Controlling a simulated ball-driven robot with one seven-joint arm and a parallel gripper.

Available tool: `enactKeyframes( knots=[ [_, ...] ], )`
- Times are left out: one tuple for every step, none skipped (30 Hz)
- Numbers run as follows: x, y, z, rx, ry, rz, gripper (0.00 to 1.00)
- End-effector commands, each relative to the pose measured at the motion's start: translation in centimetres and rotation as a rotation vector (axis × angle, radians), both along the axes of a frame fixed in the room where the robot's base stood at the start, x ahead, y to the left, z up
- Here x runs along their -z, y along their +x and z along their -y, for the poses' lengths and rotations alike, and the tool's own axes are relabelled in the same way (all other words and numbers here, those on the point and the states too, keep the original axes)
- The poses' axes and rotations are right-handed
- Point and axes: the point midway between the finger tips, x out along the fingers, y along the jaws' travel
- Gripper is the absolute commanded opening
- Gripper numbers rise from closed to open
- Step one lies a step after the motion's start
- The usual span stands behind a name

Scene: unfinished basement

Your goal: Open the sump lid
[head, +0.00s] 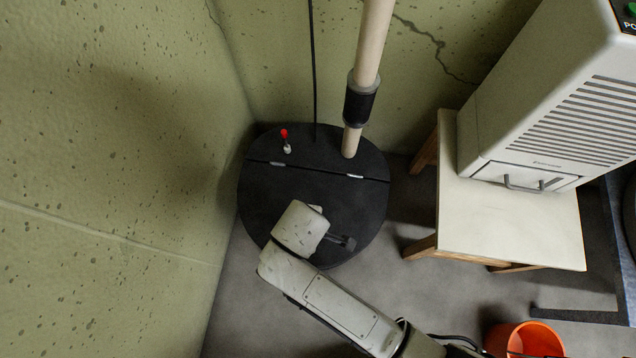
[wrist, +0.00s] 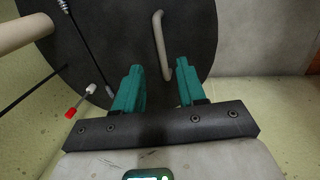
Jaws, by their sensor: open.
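The sump lid (head: 262,205) is a dark round cover in the corner, lying flat, with a seam and two small hinges (head: 355,176) across it. It fills much of the wrist view (wrist: 110,30). A pale bar handle (wrist: 159,40) stands on the lid. My gripper (wrist: 158,72) is open over the front half of the lid, and its teal fingers appear on either side of the handle's near end. I cannot tell whether they touch it. In the head view my gripper (head: 343,243) is partly hidden by my wrist, and the handle cannot be made out.
A pale pipe (head: 374,40) with a black collar, a thin black cord (head: 313,70) and a red-tipped switch (head: 285,138) rise from the rear half. Walls stand close left and behind. A stool (head: 520,235) bearing a white appliance (head: 540,100) and an orange bucket (head: 525,340) are right.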

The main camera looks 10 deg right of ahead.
Motion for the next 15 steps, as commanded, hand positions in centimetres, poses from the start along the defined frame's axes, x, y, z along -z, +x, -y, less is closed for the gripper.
enactKeyframes(
  knots=[
    [1.2, 0.1, 0.1, 0.001, -0.002, -0.003, 0.4],
    [1.7, 0.2, 0.1, 0.0, -0.002, -0.002, 0.4],
    [2.5, 0.3, 0.2, 0.001, -0.002, -0.003, 0.4],
    [3.1, 0.5, 0.2, 0.0, -0.001, -0.003, 0.4],
    [3.6, 0.6, 0.2, 0.001, -0.001, -0.002, 0.4],
    [4.4, 0.7, 0.3, 0.002, -0.001, -0.002, 0.4],
    [4.9, 0.8, 0.4, 0.002, -0.001, -0.002, 0.4],
    [5.4, 0.9, 0.4, 0.002, -0.001, -0.002, 0.4],
    [6.1, 1.0, 0.5, 0.002, -0.001, -0.002, 0.4],
    [6.5, 1.1, 0.5, 0.002, -0.001, -0.002, 0.4],
    [7.0, 1.2, 0.5, 0.002, -0.001, -0.002, 0.4],
    [7.5, 1.3, 0.6, 0.002, 0.0, -0.002, 0.4],
    [7.8, 1.3, 0.6, 0.002, -0.001, -0.002, 0.4],
    [8.1, 1.4, 0.6, 0.002, -0.001, -0.002, 0.4],
    [8.4, 1.5, 0.6, 0.003, 0.0, -0.001, 0.4]
  ],
)
